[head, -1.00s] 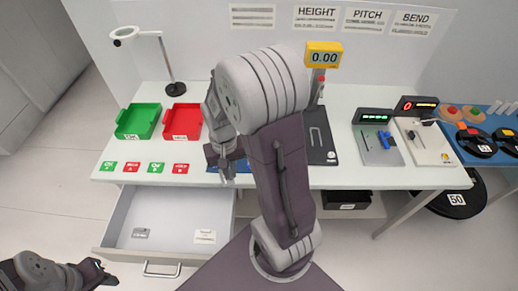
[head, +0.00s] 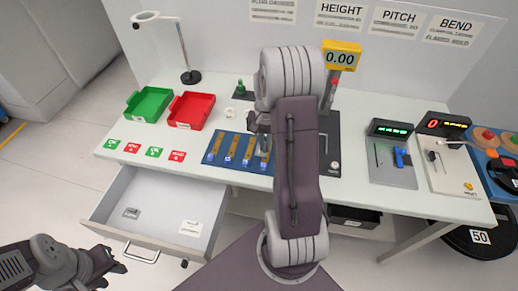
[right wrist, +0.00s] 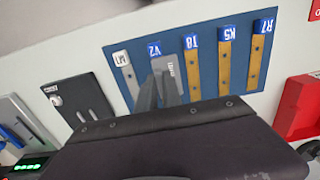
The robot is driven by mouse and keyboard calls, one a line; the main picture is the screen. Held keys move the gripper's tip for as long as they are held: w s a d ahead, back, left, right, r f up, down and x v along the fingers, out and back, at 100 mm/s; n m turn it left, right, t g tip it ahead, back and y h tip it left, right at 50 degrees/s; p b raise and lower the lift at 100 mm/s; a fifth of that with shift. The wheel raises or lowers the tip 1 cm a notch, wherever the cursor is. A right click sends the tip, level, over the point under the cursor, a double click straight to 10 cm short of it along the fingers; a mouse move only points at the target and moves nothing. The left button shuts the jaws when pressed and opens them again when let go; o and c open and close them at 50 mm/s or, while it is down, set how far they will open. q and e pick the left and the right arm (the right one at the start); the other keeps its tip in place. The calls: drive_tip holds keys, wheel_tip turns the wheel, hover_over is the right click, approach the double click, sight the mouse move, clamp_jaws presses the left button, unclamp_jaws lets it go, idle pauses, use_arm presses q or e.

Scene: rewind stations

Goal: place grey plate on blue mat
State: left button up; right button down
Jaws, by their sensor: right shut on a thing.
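The blue mat (head: 225,176) lies on the table and bears several brass strips with blue labels. It fills the middle of the right wrist view (right wrist: 266,100), with a white-labelled grey strip (right wrist: 128,80) at its left end. My right gripper (head: 262,128) is over the right part of the mat. In the right wrist view its fingers (right wrist: 160,92) are shut on a grey plate (right wrist: 188,88) with a small white label. The plate covers most of the strip labelled V2. I cannot tell whether it touches the mat. My left gripper (head: 112,270) is open and empty, low at left.
An open drawer (head: 150,240) below the table holds a grey piece (head: 131,213) and a white card (head: 190,227). Green (head: 148,104) and red (head: 190,110) trays stand left of the mat. A black board (head: 331,150) and a yellow display (head: 341,57) stand to its right.

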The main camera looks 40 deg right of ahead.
drive_tip(key=w, duration=0.1)
drive_tip(key=w+f, duration=0.1)
drive_tip(key=w, duration=0.1)
drive_tip(key=shift+w+d+f, duration=0.15)
drive_tip(key=shift+d+f, duration=0.05)
drive_tip(key=shift+f, duration=0.3)
wheel_tip(320, 180, down, 4)
drive_tip(key=shift+r, duration=0.1)
drive_tip(key=c, duration=1.5)
unclamp_jaws()
